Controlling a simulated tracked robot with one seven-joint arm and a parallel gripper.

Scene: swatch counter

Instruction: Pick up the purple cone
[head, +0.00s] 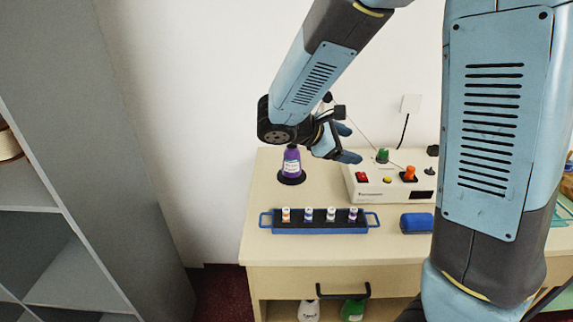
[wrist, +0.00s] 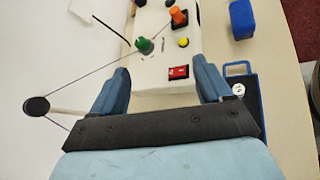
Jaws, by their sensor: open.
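The purple cone (head: 291,163) stands upright on a round black base at the back left of the counter in the head view, with a pale label around it. My gripper (head: 347,144) is to the right of the cone and above the counter, its fingers pointing right, away from the cone. In the wrist view my gripper (wrist: 163,84) is open, with nothing held between its blue fingers. The cone does not show in the wrist view. Its top is close under my wrist in the head view and may be partly hidden.
A white control box (head: 373,188) with green and orange parts stands to the right; it also shows beyond my fingers in the wrist view (wrist: 150,75). A blue-framed rack (head: 320,230) of small vials and a blue block (head: 417,223) lie in front. A thin line crosses near my gripper.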

